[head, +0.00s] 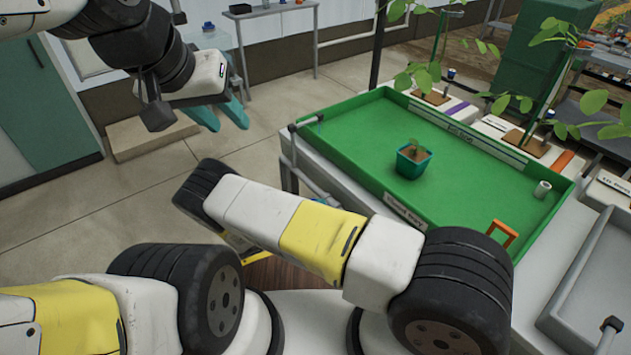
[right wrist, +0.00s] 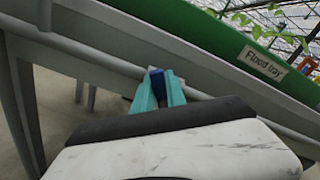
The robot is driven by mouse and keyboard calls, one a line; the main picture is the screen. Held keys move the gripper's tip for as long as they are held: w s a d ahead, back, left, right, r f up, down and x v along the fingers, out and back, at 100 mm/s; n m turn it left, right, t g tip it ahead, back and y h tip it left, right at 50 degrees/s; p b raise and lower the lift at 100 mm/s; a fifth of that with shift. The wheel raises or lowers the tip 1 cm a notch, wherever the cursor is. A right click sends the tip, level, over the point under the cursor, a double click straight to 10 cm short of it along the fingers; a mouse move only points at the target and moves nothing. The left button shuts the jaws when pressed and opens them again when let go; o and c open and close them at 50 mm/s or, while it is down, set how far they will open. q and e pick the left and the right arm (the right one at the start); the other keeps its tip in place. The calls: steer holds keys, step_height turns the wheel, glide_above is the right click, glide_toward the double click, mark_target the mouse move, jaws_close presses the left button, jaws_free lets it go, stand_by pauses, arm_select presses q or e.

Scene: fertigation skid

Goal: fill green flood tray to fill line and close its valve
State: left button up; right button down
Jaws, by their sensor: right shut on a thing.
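The green flood tray (head: 350,130) stands right of centre in the head view, with a "Flood tray" label on its near side. Its floor looks plain green; I cannot make out a water level. A grey spout (head: 305,122) reaches over its left corner. My right gripper (right wrist: 157,92) has its teal fingers shut on a small dark blue valve handle (right wrist: 157,75) at the grey pipe below the tray's side. In the head view my right arm hides this hand. My left gripper (head: 225,114) is open and empty, left of the tray, with its teal fingers apart.
A potted seedling (head: 412,160), an orange frame (head: 502,233) and a short grey tube (head: 542,189) stand in the tray. A grey basin (head: 605,280) is at right. Leafy stems hang over the tray's far side. The floor at left is mostly clear.

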stand_by(0.5)
steer(key=c, duration=1.4)
jaws_free()
steer(key=shift+o, duration=0.2)
steer(key=v, duration=0.8)
